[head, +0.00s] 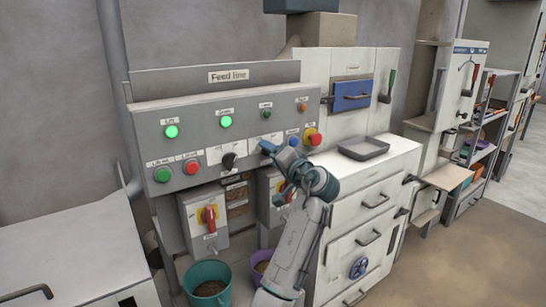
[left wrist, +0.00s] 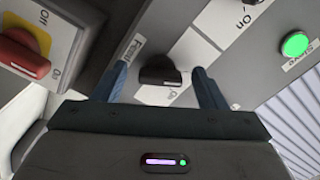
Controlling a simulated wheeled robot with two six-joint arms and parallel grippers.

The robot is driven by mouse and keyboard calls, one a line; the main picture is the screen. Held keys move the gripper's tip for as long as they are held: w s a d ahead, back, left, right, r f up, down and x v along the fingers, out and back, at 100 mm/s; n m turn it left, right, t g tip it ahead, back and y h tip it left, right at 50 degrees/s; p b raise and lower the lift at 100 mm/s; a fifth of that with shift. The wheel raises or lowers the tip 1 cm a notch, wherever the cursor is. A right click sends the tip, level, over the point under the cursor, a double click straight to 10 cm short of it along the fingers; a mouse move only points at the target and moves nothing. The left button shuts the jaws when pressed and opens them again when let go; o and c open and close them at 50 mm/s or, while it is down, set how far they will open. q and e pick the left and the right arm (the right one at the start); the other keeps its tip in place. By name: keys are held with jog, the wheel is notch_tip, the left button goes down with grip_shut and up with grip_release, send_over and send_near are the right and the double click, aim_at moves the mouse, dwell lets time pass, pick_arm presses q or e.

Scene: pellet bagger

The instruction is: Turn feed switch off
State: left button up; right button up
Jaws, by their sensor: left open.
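In the left wrist view, a black rotary knob (left wrist: 160,76) sits on a white plate on the grey panel, next to a label that seems to read "Feed". The blue fingers of my left gripper (left wrist: 160,70) are open, one on each side of the knob, with gaps visible. Which position the knob points to is hard to tell. In the head view, my left gripper (head: 277,152) is in front of the right-hand white plate on the Feed line panel (head: 160,104) and hides this knob. My right gripper is in neither view.
Another black knob (head: 229,160) is left of my gripper, and a red mushroom button (head: 313,138) is close on its right. A red-and-yellow switch (head: 208,216) is on a box below. Green lamps (head: 226,121) glow. A grey tray (head: 363,148) lies on the cabinet; buckets (head: 207,282) stand below.

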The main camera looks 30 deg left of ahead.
pick_arm(q)
jog(key=shift+d, duration=0.1)
jog(key=shift+s+d+f, duration=0.1)
jog(key=shift+s+d, duration=0.05)
jog(key=shift+d, duration=0.1)
jog(key=b+v, duration=0.3)
jog(key=v, duration=0.7)
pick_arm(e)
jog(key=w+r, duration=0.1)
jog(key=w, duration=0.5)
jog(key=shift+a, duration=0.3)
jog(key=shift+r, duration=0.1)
